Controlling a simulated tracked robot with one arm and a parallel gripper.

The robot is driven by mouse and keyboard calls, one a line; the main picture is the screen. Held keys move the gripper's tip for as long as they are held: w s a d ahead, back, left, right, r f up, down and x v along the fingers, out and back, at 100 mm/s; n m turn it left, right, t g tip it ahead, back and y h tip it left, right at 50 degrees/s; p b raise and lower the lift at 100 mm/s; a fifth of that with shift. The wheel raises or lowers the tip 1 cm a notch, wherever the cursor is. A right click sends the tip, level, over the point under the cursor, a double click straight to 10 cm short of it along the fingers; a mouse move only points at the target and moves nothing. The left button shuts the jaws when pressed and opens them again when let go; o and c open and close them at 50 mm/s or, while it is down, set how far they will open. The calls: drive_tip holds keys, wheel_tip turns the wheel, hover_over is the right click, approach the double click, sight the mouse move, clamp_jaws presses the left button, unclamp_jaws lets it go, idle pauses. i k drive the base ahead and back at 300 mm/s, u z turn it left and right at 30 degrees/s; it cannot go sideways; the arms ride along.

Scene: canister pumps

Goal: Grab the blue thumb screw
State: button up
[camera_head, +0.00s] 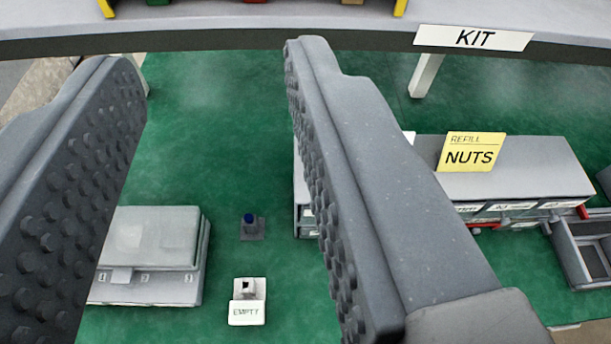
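The blue thumb screw (249,218) is small and stands upright on a small dark square base (252,232) on the green surface. My gripper (215,65) is open, with its two grey studded fingers wide apart at the left and right. Nothing is between the fingertips. The screw shows in the gap between the fingers, nearer the right finger in the picture. It appears well beyond and below the fingers, and neither finger touches it.
A white holder marked EMPTY (247,312) stands in front of the screw. A grey numbered case (155,240) is at left. A drawer cabinet with a yellow NUTS sign (471,152) is partly behind the right finger. A shelf marked KIT (474,38) crosses the back. Green surface around the screw is clear.

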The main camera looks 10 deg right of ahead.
sight(249, 219)
drive_tip(key=z, duration=0.25)
drive_tip(key=i, duration=0.6)
drive_tip(key=z, duration=0.35)
drive_tip(key=k, duration=0.85)
drive_tip(key=z, duration=0.2)
drive_tip(key=i, duration=0.85)
drive_tip(key=u, duration=0.1)
